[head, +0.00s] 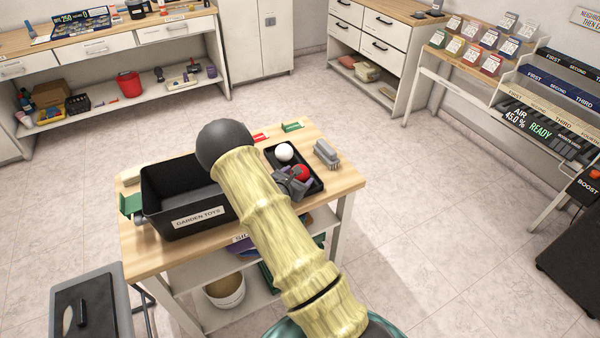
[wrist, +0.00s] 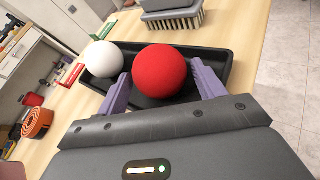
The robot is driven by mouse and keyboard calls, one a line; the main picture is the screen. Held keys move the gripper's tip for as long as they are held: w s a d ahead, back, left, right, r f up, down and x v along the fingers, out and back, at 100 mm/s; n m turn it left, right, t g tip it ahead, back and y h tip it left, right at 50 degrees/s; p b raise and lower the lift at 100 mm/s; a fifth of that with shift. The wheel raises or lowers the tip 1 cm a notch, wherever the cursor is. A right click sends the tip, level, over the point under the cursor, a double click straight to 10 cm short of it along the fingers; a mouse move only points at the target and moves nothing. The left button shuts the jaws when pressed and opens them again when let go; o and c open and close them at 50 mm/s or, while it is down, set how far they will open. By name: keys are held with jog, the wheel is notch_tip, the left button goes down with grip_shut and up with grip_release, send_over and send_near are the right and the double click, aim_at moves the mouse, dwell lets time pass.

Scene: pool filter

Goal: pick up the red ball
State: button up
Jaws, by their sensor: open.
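The red ball (head: 301,173) sits in a shallow black tray (head: 316,184) on the wooden table, with a white ball (head: 284,151) beside it. In the wrist view the red ball (wrist: 160,71) is between the two purple fingers of my gripper (wrist: 163,85), which is open. The fingers flank the ball's lower part; whether they touch it I cannot tell. The white ball (wrist: 104,59) is just left of the left finger. My arm hides part of the tray in the head view.
A black bin labelled "GARDEN TOYS" (head: 197,218) stands on the table left of my arm. A grey brush (head: 326,154) lies right of the tray, and it shows behind the tray in the wrist view (wrist: 172,16). Green and red tags (head: 292,126) stand at the back edge.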

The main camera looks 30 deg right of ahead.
jog(key=shift+w+d+f, duration=0.2)
jog(key=shift+w+d, duration=0.05)
dwell(0.3)
jog(key=c, duration=0.7)
jog(key=shift+r, duration=0.15)
notch_tip(320, 180, up, 10)
jog(key=shift+f+b, duration=0.1)
jog(key=shift+b, duration=0.35)
